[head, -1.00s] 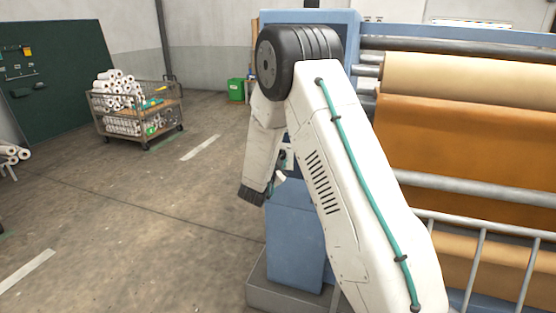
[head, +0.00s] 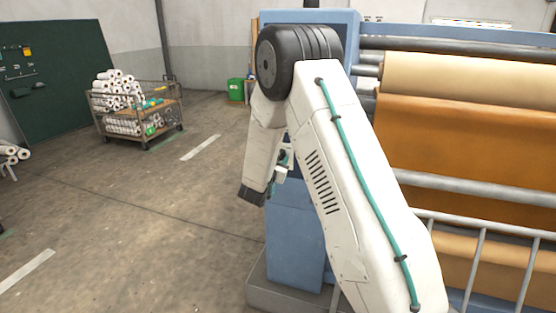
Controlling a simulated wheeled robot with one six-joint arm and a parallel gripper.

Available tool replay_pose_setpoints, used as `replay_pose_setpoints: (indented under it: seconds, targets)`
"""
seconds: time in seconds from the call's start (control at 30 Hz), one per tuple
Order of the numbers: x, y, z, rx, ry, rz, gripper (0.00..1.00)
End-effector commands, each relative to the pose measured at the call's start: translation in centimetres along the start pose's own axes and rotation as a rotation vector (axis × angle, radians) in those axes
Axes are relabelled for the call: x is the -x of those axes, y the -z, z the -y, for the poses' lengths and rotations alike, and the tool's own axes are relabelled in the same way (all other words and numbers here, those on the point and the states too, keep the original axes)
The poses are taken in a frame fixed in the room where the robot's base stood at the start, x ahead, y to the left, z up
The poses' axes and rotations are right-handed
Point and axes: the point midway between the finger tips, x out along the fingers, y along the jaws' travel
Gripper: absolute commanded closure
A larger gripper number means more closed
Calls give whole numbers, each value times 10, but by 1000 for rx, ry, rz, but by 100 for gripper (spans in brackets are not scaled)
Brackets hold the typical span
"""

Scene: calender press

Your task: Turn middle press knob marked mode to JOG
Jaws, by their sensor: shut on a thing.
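The blue press (head: 295,235) stands at the right, and my white arm covers much of its near end. A small white part of my gripper (head: 281,174) shows in the gap between my arm links, close against the press's end. It is shut on the knob there, but its fingertips are not clear. The knob, its marking and its pointer are hidden, so I cannot tell which setting it is at.
Brown sheet (head: 470,145) runs over the press rollers, behind a grey rail (head: 480,218) at the right. A wire cart (head: 135,115) with white rolls stands back left, and a green bin (head: 236,90) by the back wall.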

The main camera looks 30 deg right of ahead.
Motion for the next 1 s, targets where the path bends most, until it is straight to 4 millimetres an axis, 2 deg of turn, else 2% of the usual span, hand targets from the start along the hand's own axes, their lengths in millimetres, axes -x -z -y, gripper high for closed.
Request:
replay_pose_setpoints:
  seconds: [0.7,1.0]
  targets:
    - [0,0,-2,673,0,0,85]
    - [0,1,-2,893,1,0,85]
